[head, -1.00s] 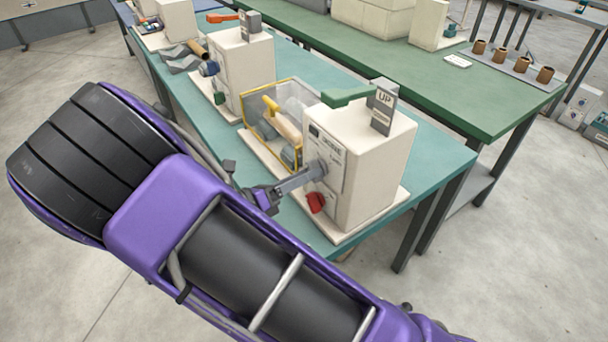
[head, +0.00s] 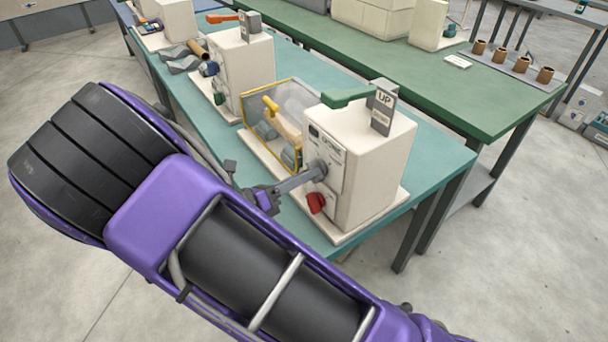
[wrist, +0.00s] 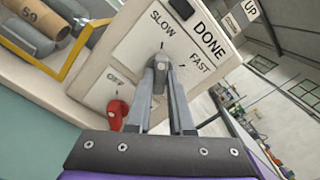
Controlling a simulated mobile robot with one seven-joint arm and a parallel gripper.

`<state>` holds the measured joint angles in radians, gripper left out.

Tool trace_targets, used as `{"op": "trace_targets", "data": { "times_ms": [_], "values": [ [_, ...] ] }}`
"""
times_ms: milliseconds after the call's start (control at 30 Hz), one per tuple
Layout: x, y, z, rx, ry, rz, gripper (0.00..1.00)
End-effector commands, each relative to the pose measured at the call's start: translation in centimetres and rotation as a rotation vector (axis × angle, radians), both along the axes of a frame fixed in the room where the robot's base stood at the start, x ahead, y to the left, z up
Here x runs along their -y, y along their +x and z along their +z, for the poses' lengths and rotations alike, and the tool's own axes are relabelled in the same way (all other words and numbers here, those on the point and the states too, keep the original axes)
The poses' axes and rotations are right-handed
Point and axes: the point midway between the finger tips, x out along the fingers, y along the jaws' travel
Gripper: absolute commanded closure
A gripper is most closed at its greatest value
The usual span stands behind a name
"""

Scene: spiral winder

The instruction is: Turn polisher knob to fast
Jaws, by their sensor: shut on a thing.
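The polisher (head: 365,165) is a cream box on the near end of the teal bench. Its front panel shows in the wrist view (wrist: 120,62), with SLOW at upper left, FAST at right and DONE above them. My gripper (head: 316,171) reaches the panel from the left. In the wrist view my gripper (wrist: 160,72) is shut on the grey speed knob (wrist: 161,60), between SLOW and FAST. The fingers hide most of the knob. A small tip shows above them, pointing roughly up, so its exact setting is hard to tell.
A red knob (wrist: 117,112) sits below left of my fingers, near an OFF label. A yellow-framed clear guard (head: 270,120) stands left of the polisher. A green lever (head: 348,96) and an UP sign (head: 384,108) are on top. Another cream machine (head: 240,70) stands farther back.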

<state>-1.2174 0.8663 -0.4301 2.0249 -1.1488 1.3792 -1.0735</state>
Motion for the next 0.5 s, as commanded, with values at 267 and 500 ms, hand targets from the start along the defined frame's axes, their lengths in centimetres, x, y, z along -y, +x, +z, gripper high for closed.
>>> {"op": "trace_targets", "data": {
  "times_ms": [267, 500],
  "values": [
    [-0.06, -0.02, 0.1, 0.111, 0.076, 0.001, 1.0],
    [-0.03, -0.01, 0.08, 0.287, 0.193, 0.001, 1.0]
  ]
}}
